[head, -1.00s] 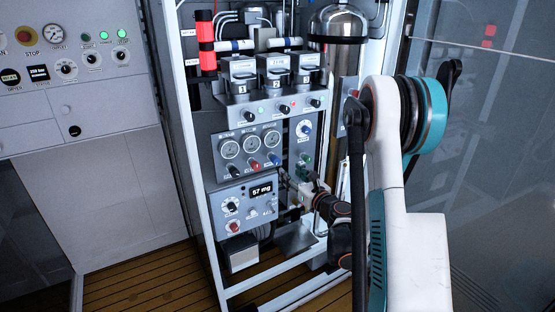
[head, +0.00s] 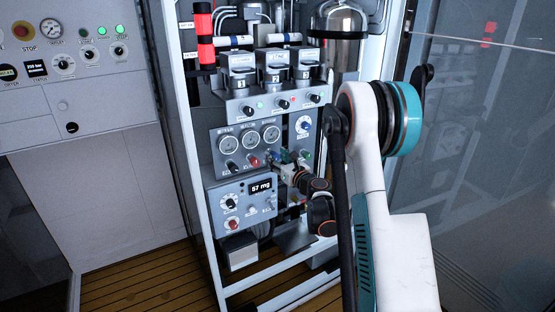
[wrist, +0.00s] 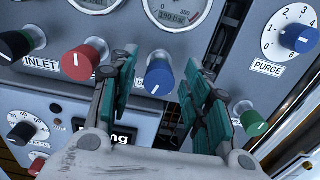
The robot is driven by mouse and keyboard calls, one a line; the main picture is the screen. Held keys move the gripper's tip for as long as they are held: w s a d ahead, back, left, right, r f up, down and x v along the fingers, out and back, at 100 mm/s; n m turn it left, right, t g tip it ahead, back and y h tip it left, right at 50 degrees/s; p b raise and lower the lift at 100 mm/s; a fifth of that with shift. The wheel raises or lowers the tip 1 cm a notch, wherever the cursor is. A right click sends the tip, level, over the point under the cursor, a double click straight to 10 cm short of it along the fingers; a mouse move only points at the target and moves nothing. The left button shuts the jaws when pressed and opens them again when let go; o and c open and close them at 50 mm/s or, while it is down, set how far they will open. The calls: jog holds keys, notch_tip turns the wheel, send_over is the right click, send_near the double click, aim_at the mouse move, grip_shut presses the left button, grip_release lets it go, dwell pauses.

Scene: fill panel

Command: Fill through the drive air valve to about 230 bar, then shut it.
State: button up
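The blue knob (wrist: 160,76), with a partly covered label starting with "D", projects from the gauge panel; I take it to be the drive air valve. My gripper (wrist: 159,68) is open, with one teal finger on each side of this knob in the wrist view. Contact cannot be told. In the head view my gripper (head: 284,163) is at the panel's right side, under the gauges. The gauge (wrist: 178,10) above the blue knob is cut off at the top, so its needle cannot be read.
The blue PURGE dial (wrist: 298,38) and a green knob (wrist: 252,122) are at the right. A grey box with a "57 mg" display (head: 261,187) stands just below.

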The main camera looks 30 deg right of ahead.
jog(key=c, duration=0.8)
jog(key=shift+c, duration=0.2)
jog(key=shift+m, duration=0.3)
jog(key=m, duration=0.5)
jog(key=shift+d, duration=0.1)
jog(key=m, duration=0.5)
jog(key=shift+f+m, duration=0.1)
jog(key=shift+m, duration=0.3)
jog(key=o, duration=1.1)
jog(key=shift+d, duration=0.1)
jog(key=shift+c, duration=0.2)
